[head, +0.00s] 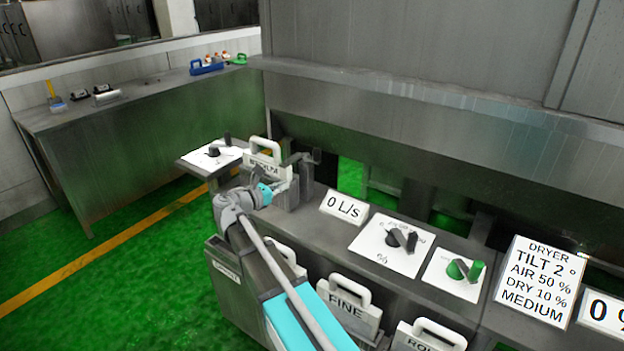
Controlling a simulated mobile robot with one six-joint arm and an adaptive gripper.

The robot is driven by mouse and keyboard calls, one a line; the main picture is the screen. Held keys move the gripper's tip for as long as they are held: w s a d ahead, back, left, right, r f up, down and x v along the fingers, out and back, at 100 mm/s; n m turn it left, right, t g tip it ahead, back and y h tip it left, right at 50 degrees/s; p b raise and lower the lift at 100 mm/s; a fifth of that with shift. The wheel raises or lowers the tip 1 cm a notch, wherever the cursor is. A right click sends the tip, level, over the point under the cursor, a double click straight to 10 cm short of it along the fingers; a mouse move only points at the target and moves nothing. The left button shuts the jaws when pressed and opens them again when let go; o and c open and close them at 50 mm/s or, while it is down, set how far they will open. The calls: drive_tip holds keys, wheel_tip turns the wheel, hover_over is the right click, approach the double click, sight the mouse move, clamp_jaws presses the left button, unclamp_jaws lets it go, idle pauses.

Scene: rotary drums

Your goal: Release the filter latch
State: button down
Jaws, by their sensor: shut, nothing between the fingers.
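A filter cartridge (264,158) with a white arched handle and a dark label that I cannot read fully stands in a grey holder at the left end of the machine bench. A dark grey upright bracket with a short arm (303,163) stands just right of it; it may be the filter latch, but I cannot tell for sure. My gripper (286,186) is shut and empty, low in front of the holder and close to the bracket's foot. Whether it touches anything is hard to tell. My wrist hides part of the holder's front.
Left of the filter is a white plate with a dark knob (213,151). To the right are a "0 L/s" sign (344,208), a black knob (401,239), a green knob (466,270) and a dryer sign (538,281). White-handled cartridges, one marked FINE (347,309), sit below along the front.

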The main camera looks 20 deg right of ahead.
sight(316, 164)
drive_tip(key=shift+w+a+r+n+t+h, duration=0.25)
drive_tip(key=shift+w+a+n+t+h, duration=0.2)
drive_tip(key=shift+w+n, duration=0.2)
drive_tip(key=shift+d, duration=0.1)
drive_tip(key=x, duration=1.3)
drive_tip(key=shift+w+d, duration=0.1)
drive_tip(key=shift+d, duration=0.3)
drive_tip(key=shift+a+f+n, duration=0.1)
drive_tip(key=shift+a+n, duration=0.05)
drive_tip(key=shift+n, duration=0.1)
